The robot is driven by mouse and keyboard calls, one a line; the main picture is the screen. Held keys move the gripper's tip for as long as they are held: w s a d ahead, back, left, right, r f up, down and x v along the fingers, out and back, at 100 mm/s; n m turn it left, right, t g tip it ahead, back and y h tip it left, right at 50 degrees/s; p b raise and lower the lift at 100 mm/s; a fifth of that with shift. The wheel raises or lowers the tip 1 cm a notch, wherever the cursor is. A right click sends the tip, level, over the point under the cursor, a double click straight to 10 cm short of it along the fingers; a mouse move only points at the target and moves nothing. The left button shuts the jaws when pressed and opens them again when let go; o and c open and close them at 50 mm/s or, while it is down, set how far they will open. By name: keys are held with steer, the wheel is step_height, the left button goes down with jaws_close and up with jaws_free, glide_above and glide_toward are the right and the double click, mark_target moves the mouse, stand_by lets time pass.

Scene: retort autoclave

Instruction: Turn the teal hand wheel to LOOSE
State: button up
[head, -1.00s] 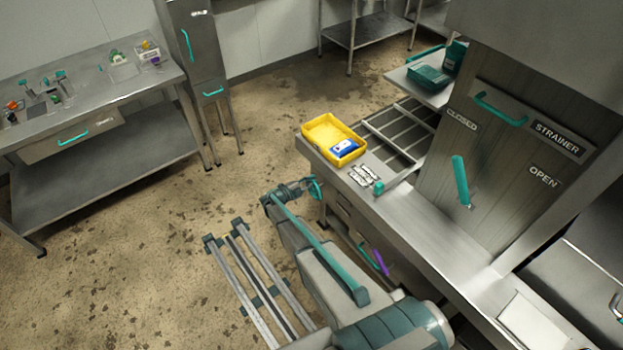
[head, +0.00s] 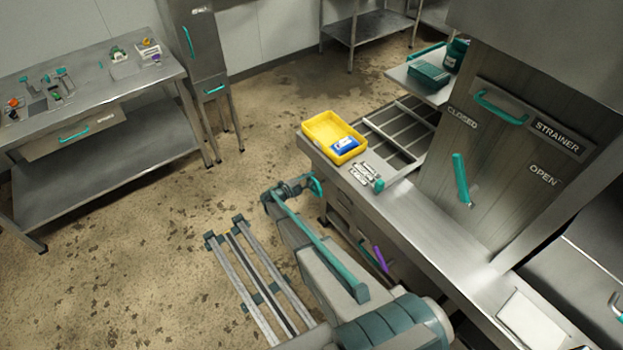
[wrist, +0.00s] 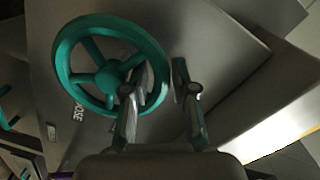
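The teal hand wheel (wrist: 104,77) fills the upper left of the wrist view, with a round rim, spokes and a hub. My gripper (wrist: 163,75) is open. Its left finger overlaps the wheel's right side, inside the rim, and its right finger is just outside the rim. The rim's right edge lies between the fingers; I cannot tell whether either touches it. A small label (wrist: 78,111), apparently LOOSE, sits below the wheel, and another plate is partly hidden by the left finger. In the head view the wheel (head: 317,186) shows small beside the counter, at the end of my arm.
A steel counter (head: 420,215) holds a yellow tray (head: 322,128) with a blue-and-white item. A strainer panel (head: 500,160) with a teal lever (head: 460,180) stands behind. A purple handle (head: 380,258) is on the counter's front. A side table (head: 100,85) is at left; the floor between is clear.

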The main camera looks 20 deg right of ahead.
steer(key=v, duration=1.1)
steer(key=shift+a, duration=0.3)
steer(key=shift+s, duration=0.15)
